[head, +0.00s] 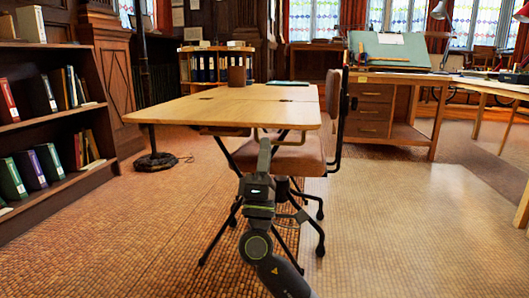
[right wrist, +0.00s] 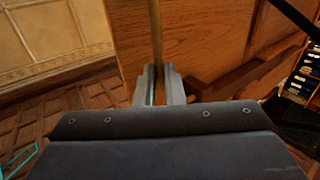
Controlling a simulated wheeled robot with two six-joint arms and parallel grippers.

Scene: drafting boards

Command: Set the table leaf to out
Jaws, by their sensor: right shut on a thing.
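The wooden table (head: 230,90) stands ahead of me, and its leaf (head: 220,111) is the near part of the top. The leaf looks about level with the rest of the top, with dark hinges at the seam. A thin bar (head: 225,132) shows just under the leaf's near edge. My right gripper (head: 265,143) is at that near edge, below the leaf. In the right wrist view its fingers (right wrist: 161,85) are shut on a thin brownish bar (right wrist: 155,35) beside a wooden surface. My left gripper is not in view.
An office chair (head: 300,155) stands close at the table's right side. A cup (head: 237,76) and a flat dark item (head: 288,83) sit on the far top. A bookshelf (head: 60,110) is at left, a drafting desk (head: 385,100) at back right.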

